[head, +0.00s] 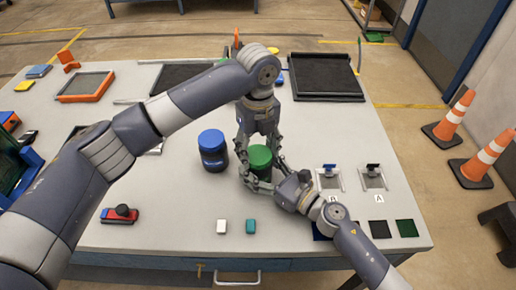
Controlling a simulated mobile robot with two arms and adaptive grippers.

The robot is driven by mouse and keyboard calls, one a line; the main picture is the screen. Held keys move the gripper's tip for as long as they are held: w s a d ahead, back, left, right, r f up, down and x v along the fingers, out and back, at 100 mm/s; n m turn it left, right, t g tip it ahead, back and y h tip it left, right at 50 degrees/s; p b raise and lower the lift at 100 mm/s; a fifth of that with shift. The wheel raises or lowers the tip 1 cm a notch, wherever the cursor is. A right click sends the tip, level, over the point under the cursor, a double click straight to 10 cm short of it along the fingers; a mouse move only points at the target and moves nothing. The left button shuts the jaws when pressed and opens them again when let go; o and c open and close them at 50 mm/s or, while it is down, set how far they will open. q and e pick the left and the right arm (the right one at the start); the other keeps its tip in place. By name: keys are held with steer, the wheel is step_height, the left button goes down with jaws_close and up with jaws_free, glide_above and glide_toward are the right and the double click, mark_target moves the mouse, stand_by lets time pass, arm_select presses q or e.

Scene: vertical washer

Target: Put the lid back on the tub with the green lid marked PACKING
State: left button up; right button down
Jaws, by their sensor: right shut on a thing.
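The green lid (261,156) sits at the top of a dark tub (262,173) near the middle of the table. I cannot tell whether it is fully seated, and no marking can be read. My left gripper (259,148) reaches down from above, its fingers spread open on either side of the lid. My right gripper (261,181) comes in low from the right and is shut on the tub's body. The fingers hide much of the tub.
A tub with a blue lid (212,139) stands just left. White (222,227) and teal (251,226) blocks lie in front. Two clear fixtures (329,178) (373,178) stand to the right. A red-and-black tool (120,214) lies front left. The table's front left-centre is mostly free.

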arm_select(q)
steer(key=o, duration=0.4)
step_height(320, 180, up, 12)
stand_by(0.5)
arm_select(e)
steer(key=shift+c, duration=1.6)
jaws_free()
steer(key=v, duration=1.2)
